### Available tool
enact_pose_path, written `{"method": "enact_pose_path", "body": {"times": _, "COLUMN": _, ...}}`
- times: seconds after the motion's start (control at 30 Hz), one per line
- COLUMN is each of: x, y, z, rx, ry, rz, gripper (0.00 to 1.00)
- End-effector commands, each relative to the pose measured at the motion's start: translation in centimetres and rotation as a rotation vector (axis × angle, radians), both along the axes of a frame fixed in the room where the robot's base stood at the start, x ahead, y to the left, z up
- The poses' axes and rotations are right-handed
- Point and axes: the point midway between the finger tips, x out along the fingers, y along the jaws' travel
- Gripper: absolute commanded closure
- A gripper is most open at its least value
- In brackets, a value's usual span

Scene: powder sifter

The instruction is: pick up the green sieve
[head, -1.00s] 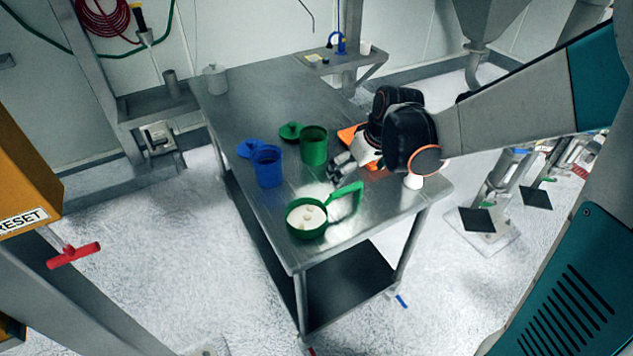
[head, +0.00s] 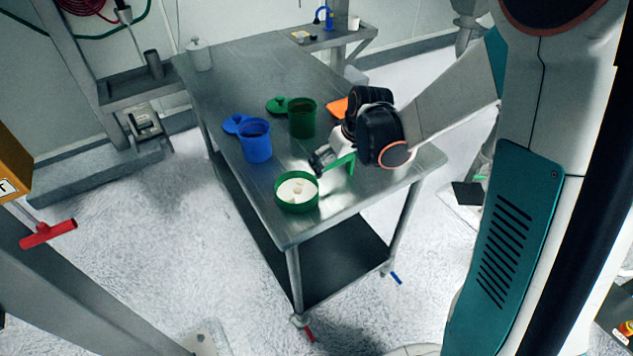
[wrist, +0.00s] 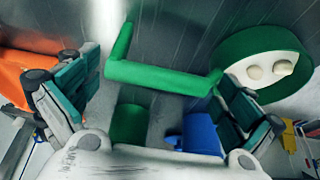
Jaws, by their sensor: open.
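The green sieve (head: 297,208) sits on the steel table near its front corner, with white powder and pale lumps inside. Its green handle (head: 345,162) is partly hidden by my gripper (head: 324,160). In the wrist view the sieve's round rim (wrist: 226,46) is at the right, and the handle (wrist: 160,77) runs across the space between the fingers. My gripper (wrist: 158,92) is open, its two fingers apart on either side of the handle. The right finger overlaps the sieve's edge in the picture; I cannot tell whether they touch.
A blue container (head: 257,147) and a green container (head: 302,121) stand behind the sieve, with a blue lid (head: 234,123) and green lid (head: 277,105) beside them. An orange item (head: 337,107) lies behind my wrist.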

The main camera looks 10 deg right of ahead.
Motion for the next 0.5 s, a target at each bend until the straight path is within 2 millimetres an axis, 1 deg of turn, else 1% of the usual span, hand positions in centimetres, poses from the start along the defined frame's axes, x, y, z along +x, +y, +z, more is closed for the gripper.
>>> {"method": "enact_pose_path", "body": {"times": 0.07, "x": -0.03, "y": 0.0, "z": 0.09, "rx": 0.0, "ry": 0.0, "rz": 0.0, "gripper": 0.0}}
{"method": "enact_pose_path", "body": {"times": 0.1, "x": -0.02, "y": 0.0, "z": 0.1, "rx": 0.0, "ry": 0.0, "rz": 0.0, "gripper": 0.05}}
{"method": "enact_pose_path", "body": {"times": 0.17, "x": -0.02, "y": 0.0, "z": 0.1, "rx": 0.0, "ry": 0.0, "rz": 0.0, "gripper": 0.18}}
{"method": "enact_pose_path", "body": {"times": 0.2, "x": -0.02, "y": -0.01, "z": 0.1, "rx": 0.0, "ry": 0.0, "rz": 0.0, "gripper": 0.27}}
{"method": "enact_pose_path", "body": {"times": 0.27, "x": -0.02, "y": -0.01, "z": 0.09, "rx": 0.0, "ry": 0.0, "rz": 0.0, "gripper": 0.39}}
{"method": "enact_pose_path", "body": {"times": 0.5, "x": -0.05, "y": 0.0, "z": 0.06, "rx": -0.001, "ry": 0.001, "rz": 0.001, "gripper": 0.39}}
